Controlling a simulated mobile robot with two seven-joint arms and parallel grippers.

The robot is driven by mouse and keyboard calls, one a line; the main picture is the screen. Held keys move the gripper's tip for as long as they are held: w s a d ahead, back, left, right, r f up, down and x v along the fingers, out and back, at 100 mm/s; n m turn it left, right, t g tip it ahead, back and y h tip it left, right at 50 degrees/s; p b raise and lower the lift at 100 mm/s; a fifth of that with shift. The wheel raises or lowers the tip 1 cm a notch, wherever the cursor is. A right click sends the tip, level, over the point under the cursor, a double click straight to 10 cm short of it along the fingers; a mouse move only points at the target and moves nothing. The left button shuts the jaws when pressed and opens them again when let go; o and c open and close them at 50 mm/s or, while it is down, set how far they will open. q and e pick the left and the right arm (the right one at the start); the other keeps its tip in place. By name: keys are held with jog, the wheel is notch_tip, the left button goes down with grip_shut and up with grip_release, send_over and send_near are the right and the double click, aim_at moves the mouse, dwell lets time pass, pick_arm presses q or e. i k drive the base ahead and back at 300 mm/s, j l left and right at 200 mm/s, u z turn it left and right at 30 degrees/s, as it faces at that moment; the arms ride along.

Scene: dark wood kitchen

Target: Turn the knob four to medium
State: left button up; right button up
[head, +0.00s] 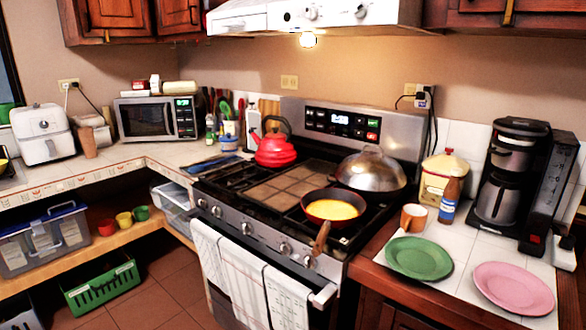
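The stove (262,215) stands in the middle of the head view, with a row of several silver knobs along its slanted front panel. Two knobs sit close together at the left end, one is near the middle (246,229), and two are toward the right, including this knob (285,249) and the rightmost knob (309,262). No numbers or setting marks are readable, so I cannot tell their settings or which is labelled four. The pan's wooden handle (321,238) hangs over the panel near the rightmost knob. Neither of my grippers is in view.
A pan with yellow food (333,210), a domed lid (370,170) and a red kettle (274,150) are on the cooktop. Towels (240,280) hang from the oven handle (325,294) below the knobs. Green (418,257) and pink (513,288) plates lie on the right counter.

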aim_at(310, 261)
jog(key=i+z, duration=0.35)
jog(key=i+j+z, duration=0.3)
jog(key=l, duration=0.1)
